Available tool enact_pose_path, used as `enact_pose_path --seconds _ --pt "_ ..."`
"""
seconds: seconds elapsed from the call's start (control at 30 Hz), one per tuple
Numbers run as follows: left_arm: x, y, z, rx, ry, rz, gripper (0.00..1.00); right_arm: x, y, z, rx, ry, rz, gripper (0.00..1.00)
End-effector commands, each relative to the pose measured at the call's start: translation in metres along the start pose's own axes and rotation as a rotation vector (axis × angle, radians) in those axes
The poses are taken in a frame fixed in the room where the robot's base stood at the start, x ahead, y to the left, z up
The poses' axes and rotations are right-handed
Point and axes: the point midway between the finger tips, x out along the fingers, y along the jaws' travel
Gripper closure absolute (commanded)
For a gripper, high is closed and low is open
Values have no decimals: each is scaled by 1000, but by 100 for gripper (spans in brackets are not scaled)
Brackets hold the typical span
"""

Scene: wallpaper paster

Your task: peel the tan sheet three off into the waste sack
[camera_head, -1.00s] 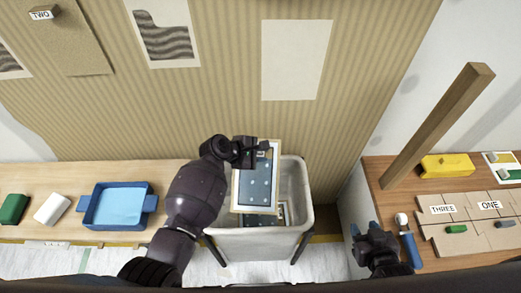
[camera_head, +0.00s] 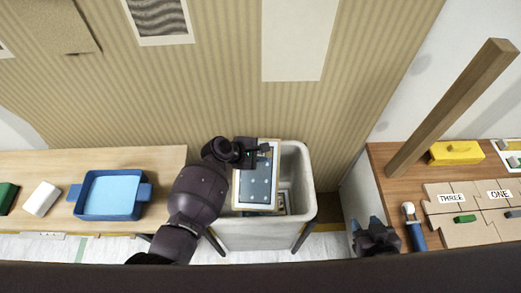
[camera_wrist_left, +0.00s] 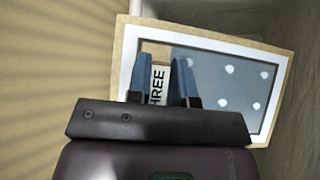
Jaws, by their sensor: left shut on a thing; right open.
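My left gripper (camera_head: 262,149) is shut on a sheet labelled THREE (camera_head: 257,182), holding it over the waste sack (camera_head: 298,165). The sheet's visible face is dark blue-grey with white dots, a white margin and a tan border. In the left wrist view, the fingers (camera_wrist_left: 172,62) straddle the THREE label (camera_wrist_left: 158,84) at the sheet's edge, and the sheet (camera_wrist_left: 232,80) hangs tilted. The sack is an open, pale, boxy container on legs. Part of another framed piece shows inside it, mostly hidden. My right gripper (camera_head: 367,226) is open and empty near the right bench.
The striped wall (camera_head: 225,90) carries a blank cream panel (camera_head: 298,38) and a wavy-patterned sheet (camera_head: 160,20). The left bench holds a blue tray (camera_head: 78,205) and a white block (camera_head: 41,198). A wooden post (camera_head: 455,105), a blue-handled tool (camera_head: 416,235) and a yellow box (camera_head: 457,153) occupy the right bench.

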Motion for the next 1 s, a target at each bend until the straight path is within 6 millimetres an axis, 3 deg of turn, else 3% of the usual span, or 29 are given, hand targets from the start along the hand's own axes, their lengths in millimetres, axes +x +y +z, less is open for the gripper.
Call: enact_pose_path --seconds 0.27,0.3,0.5,0.8,1.0 --pt "0 0 0 1 0 1 100 0 1 -2 -7 2 -1 57" --pt "0 0 0 1 0 1 78 0 2 -1 -8 2 -1 57" --pt "0 0 0 0 0 1 49 0 2 -1 -9 2 -1 57" --pt "-2 0 0 0 0 1 49 0 1 -2 -6 3 -1 57" --pt "-25 3 1 3 2 5 49 -4 1 -12 3 15 3 57"
